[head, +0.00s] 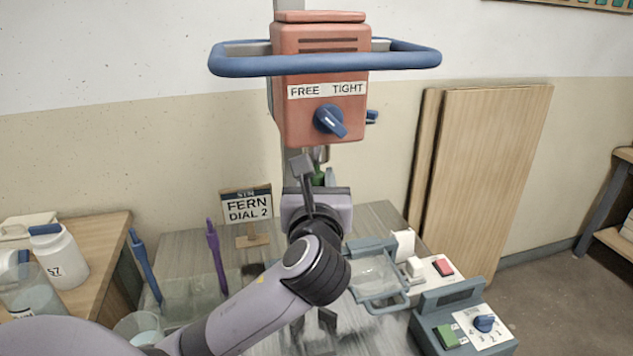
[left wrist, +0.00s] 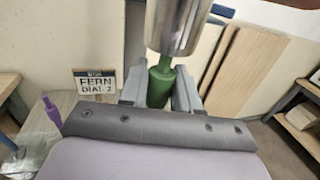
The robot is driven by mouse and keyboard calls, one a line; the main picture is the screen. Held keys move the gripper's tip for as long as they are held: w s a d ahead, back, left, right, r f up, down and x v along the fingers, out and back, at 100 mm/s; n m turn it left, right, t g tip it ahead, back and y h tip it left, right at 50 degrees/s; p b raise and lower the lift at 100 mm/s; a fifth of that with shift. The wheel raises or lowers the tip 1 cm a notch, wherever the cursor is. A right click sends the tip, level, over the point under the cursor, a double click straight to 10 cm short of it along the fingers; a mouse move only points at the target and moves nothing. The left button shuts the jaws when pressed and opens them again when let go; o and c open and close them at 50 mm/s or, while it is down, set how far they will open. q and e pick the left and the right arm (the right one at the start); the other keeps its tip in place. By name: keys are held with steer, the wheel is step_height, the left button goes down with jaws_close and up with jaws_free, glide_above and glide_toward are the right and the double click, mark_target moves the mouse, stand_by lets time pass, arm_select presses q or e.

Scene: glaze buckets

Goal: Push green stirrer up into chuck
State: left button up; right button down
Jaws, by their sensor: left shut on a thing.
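The green stirrer (left wrist: 162,82) stands upright between the fingers of my left gripper (left wrist: 160,90) in the left wrist view. The gripper is shut on it. The stirrer's narrow top meets the lower end of the metal chuck (left wrist: 178,25); how far it sits inside cannot be told. In the head view the chuck (head: 321,154) hangs under the red mixer head (head: 320,80), and a little of the green stirrer (head: 318,178) shows below it, mostly hidden by my left arm. The blue FREE/TIGHT knob (head: 330,120) is on the head's front. My right gripper is not in view.
A blue guard bar (head: 325,64) surrounds the mixer head. The FERN DIAL 2 sign (head: 247,207), a purple stirrer (head: 216,255) and a blue stirrer (head: 145,265) stand at left. A control box with a dial (head: 485,323) sits at lower right.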

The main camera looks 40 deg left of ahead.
arm_select(q)
steer(key=shift+r, duration=0.65)
stand_by(0.3)
steer(key=o, duration=1.1)
steer(key=shift+f, duration=0.1)
steer(key=v, duration=0.7)
steer(key=shift+s, duration=0.15)
